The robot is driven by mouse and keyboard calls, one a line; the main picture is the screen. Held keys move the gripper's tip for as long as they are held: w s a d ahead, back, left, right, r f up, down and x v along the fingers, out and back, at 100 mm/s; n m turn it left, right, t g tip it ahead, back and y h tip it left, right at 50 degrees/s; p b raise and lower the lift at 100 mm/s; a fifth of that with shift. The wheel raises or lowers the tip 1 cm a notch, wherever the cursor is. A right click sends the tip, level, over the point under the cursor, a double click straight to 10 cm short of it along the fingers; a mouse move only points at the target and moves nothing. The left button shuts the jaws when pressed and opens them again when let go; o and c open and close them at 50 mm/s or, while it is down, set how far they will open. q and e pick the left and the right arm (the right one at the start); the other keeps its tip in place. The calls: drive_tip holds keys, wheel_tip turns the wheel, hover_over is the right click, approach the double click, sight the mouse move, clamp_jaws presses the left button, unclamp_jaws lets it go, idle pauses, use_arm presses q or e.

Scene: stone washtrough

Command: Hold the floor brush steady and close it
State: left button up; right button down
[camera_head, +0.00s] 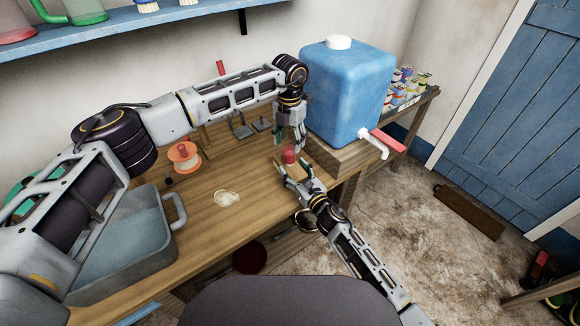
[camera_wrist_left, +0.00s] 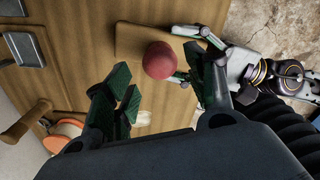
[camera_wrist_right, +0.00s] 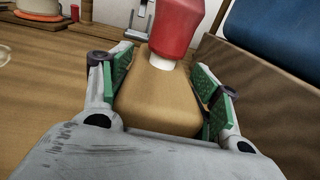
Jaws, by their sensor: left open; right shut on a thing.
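The floor brush shows as a tan wooden block (camera_wrist_right: 158,105) with a red piece (camera_wrist_right: 176,25) on a short white neck above it, in the right wrist view. My right gripper (camera_head: 293,170) is shut on the wooden block, with one finger on each side. In the head view the red piece (camera_head: 289,156) stands just below my left gripper (camera_head: 290,142), which points down and is open. In the left wrist view the red piece (camera_wrist_left: 160,60) shows as a round top between and beyond the open fingers, over the block (camera_wrist_left: 135,42). Bristles are not visible.
A large blue tank (camera_head: 345,95) with a white tap (camera_head: 375,148) stands close to the right of both grippers. An orange-rimmed spool (camera_head: 185,157) and a grey basin (camera_head: 150,250) are on the left of the wooden bench. A pale patch (camera_head: 227,198) marks the clear bench middle.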

sight(289, 148)
use_arm(q)
drive_tip(key=shift+f, duration=2.8)
drive_tip(key=c, duration=1.1)
drive_tip(key=o, duration=1.2)
drive_tip(key=shift+r, duration=0.1)
drive_tip(key=shift+r, duration=5.9)
